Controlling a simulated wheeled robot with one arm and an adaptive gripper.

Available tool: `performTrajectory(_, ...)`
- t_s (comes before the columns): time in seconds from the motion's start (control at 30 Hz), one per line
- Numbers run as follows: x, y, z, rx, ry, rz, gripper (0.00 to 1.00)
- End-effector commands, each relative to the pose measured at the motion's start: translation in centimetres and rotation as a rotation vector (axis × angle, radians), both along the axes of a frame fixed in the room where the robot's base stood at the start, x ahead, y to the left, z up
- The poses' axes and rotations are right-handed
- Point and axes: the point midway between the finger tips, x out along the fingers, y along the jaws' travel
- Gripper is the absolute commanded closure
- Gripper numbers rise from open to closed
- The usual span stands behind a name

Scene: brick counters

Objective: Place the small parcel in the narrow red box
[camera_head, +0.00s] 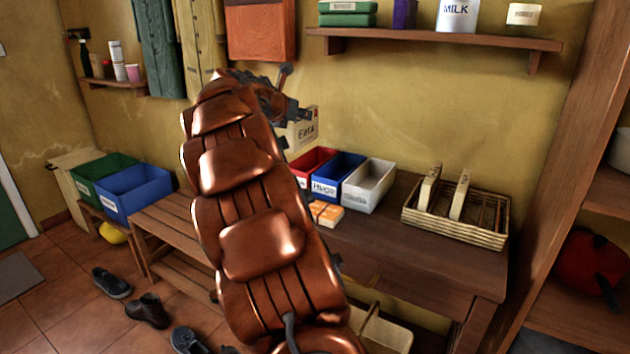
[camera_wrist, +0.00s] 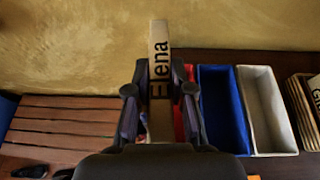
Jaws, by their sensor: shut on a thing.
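A small cardboard parcel (camera_head: 303,130) marked "Elena" is held up in front of the wall, above the boxes in the head view. In the wrist view the parcel (camera_wrist: 159,50) stands upright between my fingers. My gripper (camera_wrist: 160,92) is shut on it; in the head view my gripper (camera_head: 287,108) is partly hidden by my arm. The narrow red box (camera_head: 317,158) stands on the wooden counter, left of a blue box, its left part hidden by my arm. In the wrist view the red box (camera_wrist: 179,120) shows just right of the parcel, partly covered by my right finger.
A blue box (camera_head: 338,174) and a white box (camera_head: 369,185) stand right of the red one. Orange-and-white packets (camera_head: 326,213) lie in front. A wicker basket (camera_head: 457,218) with upright items is farther right. A wall shelf (camera_head: 435,39) is above; a slatted bench (camera_head: 172,228) is left.

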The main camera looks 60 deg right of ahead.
Motion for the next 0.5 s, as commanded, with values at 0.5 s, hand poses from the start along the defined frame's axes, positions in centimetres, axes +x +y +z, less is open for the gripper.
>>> performTrajectory(0.5, -2.4, -1.6, -5.3, 0.002, 0.005, -0.052, 1.0)
